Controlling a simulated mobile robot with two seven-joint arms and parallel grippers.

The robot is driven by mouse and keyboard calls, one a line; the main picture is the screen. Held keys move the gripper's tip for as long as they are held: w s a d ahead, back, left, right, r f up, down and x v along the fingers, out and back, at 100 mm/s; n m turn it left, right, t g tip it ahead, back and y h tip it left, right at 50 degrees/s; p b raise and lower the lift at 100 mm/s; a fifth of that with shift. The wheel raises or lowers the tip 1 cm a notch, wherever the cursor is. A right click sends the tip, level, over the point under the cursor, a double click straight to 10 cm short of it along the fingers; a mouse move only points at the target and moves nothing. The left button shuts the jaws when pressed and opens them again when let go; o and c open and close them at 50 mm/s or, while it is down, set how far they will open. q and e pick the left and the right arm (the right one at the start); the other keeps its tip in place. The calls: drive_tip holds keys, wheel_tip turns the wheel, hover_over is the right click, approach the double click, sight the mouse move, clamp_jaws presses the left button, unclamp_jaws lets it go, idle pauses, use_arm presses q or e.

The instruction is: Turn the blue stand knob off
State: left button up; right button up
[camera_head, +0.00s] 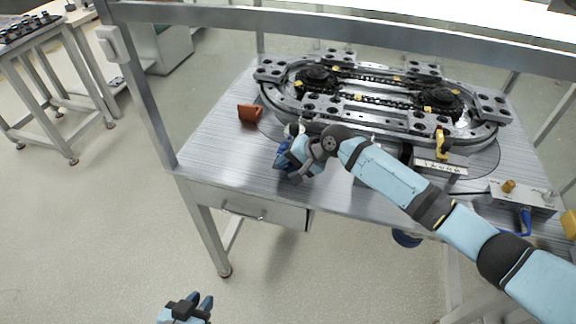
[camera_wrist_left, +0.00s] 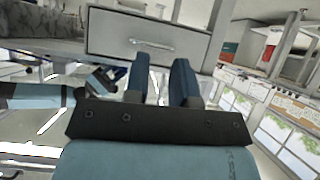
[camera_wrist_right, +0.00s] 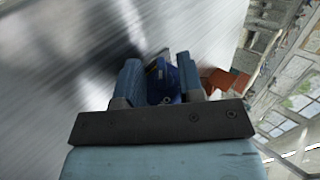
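A small blue part, apparently the stand knob (camera_wrist_right: 161,80), is between the two fingers of my right gripper (camera_wrist_right: 160,82) in the right wrist view. In the head view, blue also shows by my right gripper (camera_head: 284,155), low over the table's front left area; there the wrist hides most of it. The right fingers stand apart with the blue part filling much of the gap. Whether they press on it is not clear. My left gripper (camera_head: 188,306) is empty with fingers apart, low in front of the table; its fingers show in the left wrist view (camera_wrist_left: 165,80).
The metal table (camera_head: 215,140) carries an oval ring track (camera_head: 350,97) behind my right arm. An orange-red block (camera_head: 249,112) lies left of the track. A grey box (camera_head: 535,197) with a brass knob stands at the right. A drawer (camera_head: 245,208) is under the front edge.

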use_arm(q)
drive_tip(key=shift+r, duration=0.1)
use_arm(e)
clamp_jaws()
drive_tip(key=shift+a+r+p, duration=0.1)
drive_tip(key=shift+r+p, duration=0.2)
drive_tip(key=shift+p, duration=0.75)
drive_tip(key=shift+h+p, duration=0.6)
drive_tip(key=shift+p, duration=0.4)
drive_tip(key=shift+f, duration=0.3)
unclamp_jaws()
use_arm(q)
drive_tip(key=shift+r, duration=0.8)
drive_tip(key=shift+a+r, duration=0.1)
drive_tip(key=shift+a, duration=0.05)
use_arm(e)
drive_tip(key=shift+r, duration=0.15)
